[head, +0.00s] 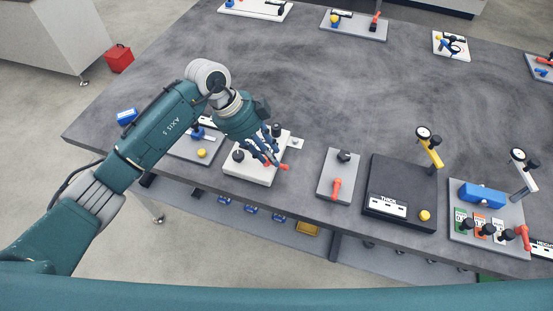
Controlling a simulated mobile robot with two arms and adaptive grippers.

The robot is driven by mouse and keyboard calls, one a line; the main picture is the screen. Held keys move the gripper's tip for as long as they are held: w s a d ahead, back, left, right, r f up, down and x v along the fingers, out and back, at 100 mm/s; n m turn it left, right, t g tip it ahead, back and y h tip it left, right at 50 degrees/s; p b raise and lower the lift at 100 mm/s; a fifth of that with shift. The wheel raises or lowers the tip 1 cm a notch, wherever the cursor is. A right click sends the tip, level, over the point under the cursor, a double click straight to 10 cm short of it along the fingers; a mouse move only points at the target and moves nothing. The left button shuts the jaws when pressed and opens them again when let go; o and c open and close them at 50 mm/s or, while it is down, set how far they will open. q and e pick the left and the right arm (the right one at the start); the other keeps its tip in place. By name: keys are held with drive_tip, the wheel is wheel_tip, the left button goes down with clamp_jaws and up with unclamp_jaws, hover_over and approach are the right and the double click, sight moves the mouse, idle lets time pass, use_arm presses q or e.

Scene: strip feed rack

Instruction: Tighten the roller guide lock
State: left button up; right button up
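My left gripper (268,152) reaches down over a white base plate (262,175) near the table's front edge. Its dark blue fingers are close to the fixture on that plate; whether they touch or hold a part is too small to tell. The plate carries a black knob (238,155) at its left, another black knob (277,129) at its back, and a small red part (283,167) by the fingertips. I cannot tell for sure which of these is the roller guide lock. My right gripper is not in view.
To the right stand a grey plate with a red handle (337,188), a dark block labelled THICK (400,192) with a yellow-armed gauge, and a grey station with a blue block (482,194). A grey plate with a yellow knob (202,153) lies left. The table's middle is clear.

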use_arm(q)
drive_tip(key=p+x, duration=0.1)
drive_tip(key=x, duration=0.4)
clamp_jaws()
